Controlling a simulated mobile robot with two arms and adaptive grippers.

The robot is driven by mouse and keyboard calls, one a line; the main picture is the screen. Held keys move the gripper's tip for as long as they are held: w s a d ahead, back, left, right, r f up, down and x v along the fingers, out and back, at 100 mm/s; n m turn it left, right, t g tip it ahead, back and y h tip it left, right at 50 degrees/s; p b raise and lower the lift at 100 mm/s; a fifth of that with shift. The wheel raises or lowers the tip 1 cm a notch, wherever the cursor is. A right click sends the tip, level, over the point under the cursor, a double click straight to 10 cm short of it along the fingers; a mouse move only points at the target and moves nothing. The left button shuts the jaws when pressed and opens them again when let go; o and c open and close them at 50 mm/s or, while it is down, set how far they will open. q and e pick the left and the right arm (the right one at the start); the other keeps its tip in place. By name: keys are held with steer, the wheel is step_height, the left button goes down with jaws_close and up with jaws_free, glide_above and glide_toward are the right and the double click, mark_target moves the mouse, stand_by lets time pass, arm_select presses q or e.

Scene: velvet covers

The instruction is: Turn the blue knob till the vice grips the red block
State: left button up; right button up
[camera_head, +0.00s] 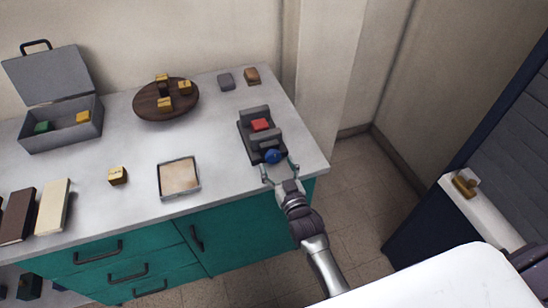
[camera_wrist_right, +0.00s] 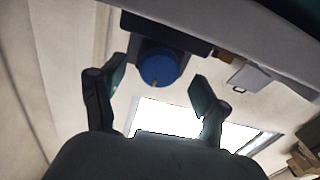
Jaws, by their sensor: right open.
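The dark grey vice (camera_head: 247,122) stands near the right end of the counter. The red block (camera_head: 260,125) sits between its jaws; I cannot tell whether a gap is left beside it. The blue knob (camera_head: 273,156) is on the vice's front end. My right gripper (camera_head: 281,169) is open at the counter's front edge, with its fingers spread just in front of the knob. In the right wrist view the knob (camera_wrist_right: 160,68) shows ahead between the two open fingertips (camera_wrist_right: 160,85), apart from both. My left gripper is in neither view.
A shallow tray (camera_head: 165,195) and a yellow block (camera_head: 117,175) lie left of the vice. A round wooden board (camera_head: 150,113) holds several yellow blocks. An open grey case (camera_head: 62,140) and books (camera_head: 50,207) are farther left. Two small blocks lie behind the vice.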

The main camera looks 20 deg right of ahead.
steer(key=shift+w, duration=1.4)
steer(key=shift+c, duration=0.3)
steer(key=c, duration=1.1)
